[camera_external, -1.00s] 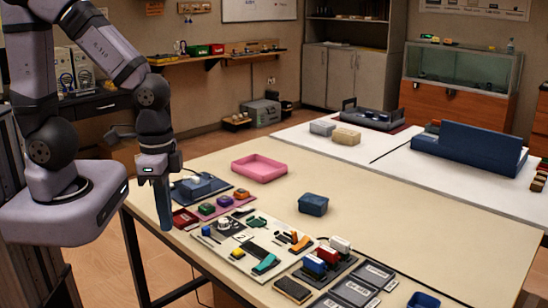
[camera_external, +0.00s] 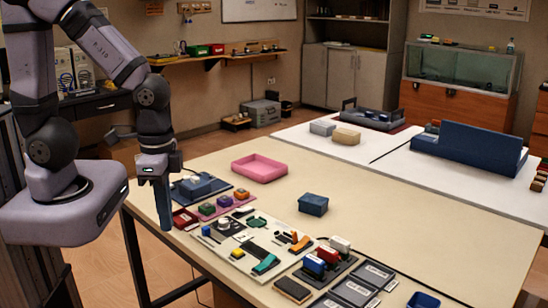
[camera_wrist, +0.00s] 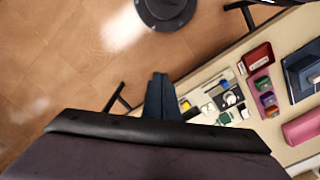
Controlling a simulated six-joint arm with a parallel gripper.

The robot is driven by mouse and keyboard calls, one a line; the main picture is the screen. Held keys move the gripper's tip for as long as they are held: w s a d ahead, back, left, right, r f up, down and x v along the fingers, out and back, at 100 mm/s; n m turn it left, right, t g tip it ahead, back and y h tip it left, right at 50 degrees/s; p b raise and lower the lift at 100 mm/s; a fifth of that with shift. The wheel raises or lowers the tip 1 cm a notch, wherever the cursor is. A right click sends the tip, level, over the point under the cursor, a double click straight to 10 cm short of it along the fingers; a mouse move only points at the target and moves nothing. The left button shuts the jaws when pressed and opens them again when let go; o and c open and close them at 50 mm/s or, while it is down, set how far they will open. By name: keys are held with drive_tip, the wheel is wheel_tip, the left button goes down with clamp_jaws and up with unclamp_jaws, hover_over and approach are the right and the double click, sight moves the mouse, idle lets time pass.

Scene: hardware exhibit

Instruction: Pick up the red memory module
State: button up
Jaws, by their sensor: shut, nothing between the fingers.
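A red block (camera_external: 328,255), which looks like the red memory module, stands in a dark rack at the front of the table in the external view. A blue block (camera_external: 314,264) and a white block (camera_external: 340,243) stand on either side of it. My gripper (camera_external: 165,226) points down at the table's left edge, well to the left of the red block and apart from it. Its fingers are shut with nothing between them. In the wrist view the closed fingers (camera_wrist: 160,95) show above the floor near the table edge. I cannot make out the red block there.
A board with small parts (camera_external: 239,255) lies between my gripper and the rack. A small red tray (camera_external: 184,220), a pink tray (camera_external: 259,169) and a dark blue box (camera_external: 313,205) are on the table.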

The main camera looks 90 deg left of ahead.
drive_tip(key=o, duration=0.6)
